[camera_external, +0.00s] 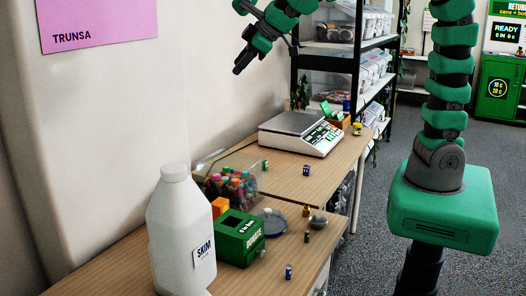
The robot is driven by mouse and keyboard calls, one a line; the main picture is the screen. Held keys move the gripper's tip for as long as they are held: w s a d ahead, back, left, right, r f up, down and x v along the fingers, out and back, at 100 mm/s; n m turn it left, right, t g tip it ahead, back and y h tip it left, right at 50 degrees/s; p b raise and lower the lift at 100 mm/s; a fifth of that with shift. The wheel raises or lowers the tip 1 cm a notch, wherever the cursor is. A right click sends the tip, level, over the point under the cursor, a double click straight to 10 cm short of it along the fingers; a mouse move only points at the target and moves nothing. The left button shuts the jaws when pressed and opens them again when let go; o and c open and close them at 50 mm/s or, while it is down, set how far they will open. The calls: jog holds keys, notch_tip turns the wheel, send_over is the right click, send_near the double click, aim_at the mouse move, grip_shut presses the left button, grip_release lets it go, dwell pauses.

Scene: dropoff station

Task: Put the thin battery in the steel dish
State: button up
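Several small batteries stand apart on the wooden tables. A blue one (288,272) is near the front edge, and a dark green one (307,237) is behind it. Another blue one (306,170) and a green-and-white one (265,165) stand on the farther table. They are too small to tell which is the thin battery. A small grey metallic dish (318,222), apparently the steel dish, sits near the table's right edge. My gripper (241,69) hangs high above the tables, near the wall, far from the batteries and dish. Its fingers are too dark to read.
A large white SKIM bottle (180,235) stands at the front left. Behind it are a green donation box (240,238), a container of colourful items (232,188) and a blue-rimmed round dish (272,222). A scale (300,132) and shelves (345,65) stand farther back.

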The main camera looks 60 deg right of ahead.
jog(key=d+r+m+t, duration=0.1)
jog(key=d+r+m, duration=0.1)
jog(key=d+r, duration=0.4)
jog(key=d+r+m+t, duration=0.2)
jog(key=d+r, duration=0.3)
jog(key=r, duration=0.7)
jog(key=shift+s+d+t, duration=0.3)
jog(key=shift+d, duration=0.1)
jog(key=shift+o, duration=0.6)
jog(key=s+d+r+m+t, duration=0.1)
jog(key=s+d+r, duration=0.2)
jog(key=r, duration=0.4)
jog(key=s+d+r+m+t, duration=0.1)
jog(key=s+d+r+t, duration=0.1)
jog(key=d+r, duration=0.3)
jog(key=shift+s+r+m+h, duration=0.3)
jog(key=shift+s+r+m, duration=0.1)
jog(key=shift+s+r, duration=0.4)
jog(key=shift+w+r, duration=0.1)
jog(key=shift+w, duration=0.05)
